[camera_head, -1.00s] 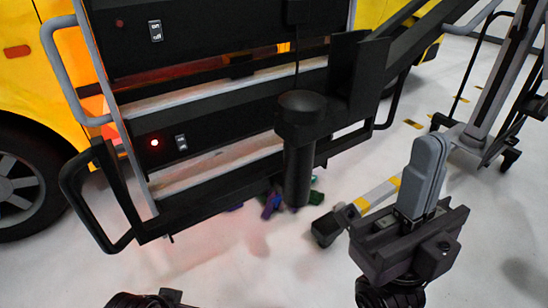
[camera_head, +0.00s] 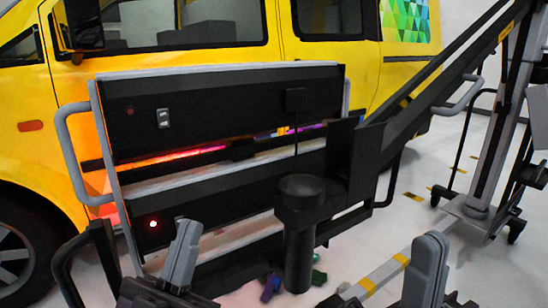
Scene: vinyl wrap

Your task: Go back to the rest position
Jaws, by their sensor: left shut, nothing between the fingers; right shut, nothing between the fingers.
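My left gripper (camera_head: 182,255) is at the bottom left of the head view, its grey fingers pointing up and closed together with nothing between them. It shows in front of the lower black panel of the machine (camera_head: 225,108). My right gripper (camera_head: 427,268) is at the bottom right, also upright, shut and empty. Its base is cut off by the frame's lower edge. Both grippers appear apart from the machine, though the left one's exact distance from it is hard to tell.
A yellow van (camera_head: 345,60) stands behind the machine. Grey and black handles flank the machine, and a black post (camera_head: 299,240) stands at its front. Small coloured pieces (camera_head: 268,285) lie on the floor. A wheeled stand (camera_head: 485,190) is at the right. Pale floor (camera_head: 410,205) is partly clear.

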